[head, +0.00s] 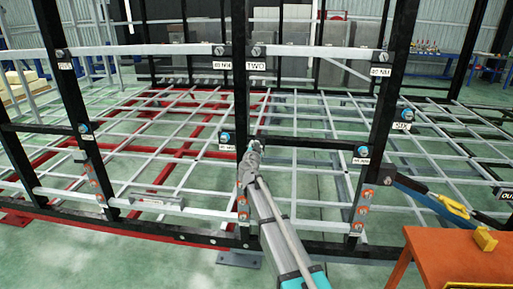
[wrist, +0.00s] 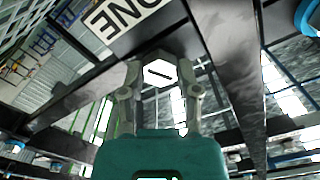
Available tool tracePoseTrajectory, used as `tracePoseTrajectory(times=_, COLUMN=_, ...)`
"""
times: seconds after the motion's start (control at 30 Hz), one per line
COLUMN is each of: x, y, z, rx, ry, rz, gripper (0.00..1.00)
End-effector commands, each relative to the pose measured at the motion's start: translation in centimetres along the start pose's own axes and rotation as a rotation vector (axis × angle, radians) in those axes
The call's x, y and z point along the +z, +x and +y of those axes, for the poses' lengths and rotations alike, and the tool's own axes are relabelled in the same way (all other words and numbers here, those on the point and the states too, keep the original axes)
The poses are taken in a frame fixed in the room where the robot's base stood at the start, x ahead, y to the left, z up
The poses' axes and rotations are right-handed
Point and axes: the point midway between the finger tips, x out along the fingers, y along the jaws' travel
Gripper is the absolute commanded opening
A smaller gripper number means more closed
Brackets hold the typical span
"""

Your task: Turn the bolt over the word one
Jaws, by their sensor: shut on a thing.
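In the wrist view the bolt (wrist: 160,66) shows as a bright, pale hexagonal head with a dark slanted line across it. My gripper (wrist: 161,78) has one finger on each side of this head and is shut on it. A white label reading ONE (wrist: 120,18) lies just above the bolt, upside down in this view, on a dark beam. In the head view my gripper (head: 250,158) is against the dark upright post (head: 241,100) near the middle of the frame. There my gripper hides the bolt, and I cannot read the ONE label.
Blue bolts with white labels sit on the frame, left (head: 225,137) and right (head: 363,151) of my gripper. A TWO label (head: 256,66) is higher up. Orange bolts (head: 243,201) run down the lower post. An orange table (head: 450,258) stands front right with a yellow block (head: 485,239).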

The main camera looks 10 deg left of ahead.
Motion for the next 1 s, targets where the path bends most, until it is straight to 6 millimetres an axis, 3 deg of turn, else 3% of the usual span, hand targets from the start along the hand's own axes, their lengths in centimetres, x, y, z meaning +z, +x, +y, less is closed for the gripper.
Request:
tracePoseTrajectory(times=0.03, x=0.0, y=-0.3, z=0.2, rx=0.003, ry=0.002, rz=0.001, gripper=0.48)
tracePoseTrajectory(times=0.2, x=0.0, y=-0.2, z=0.1, rx=0.002, ry=0.001, rz=0.001, gripper=0.77)
tracePoseTrajectory(times=0.67, x=0.0, y=-0.3, z=0.1, rx=0.001, ry=-0.001, rz=0.0, gripper=0.77)
tracePoseTrajectory(times=1.0, x=-0.1, y=-3.4, z=0.1, rx=0.0, ry=-0.001, rz=0.0, gripper=0.77)
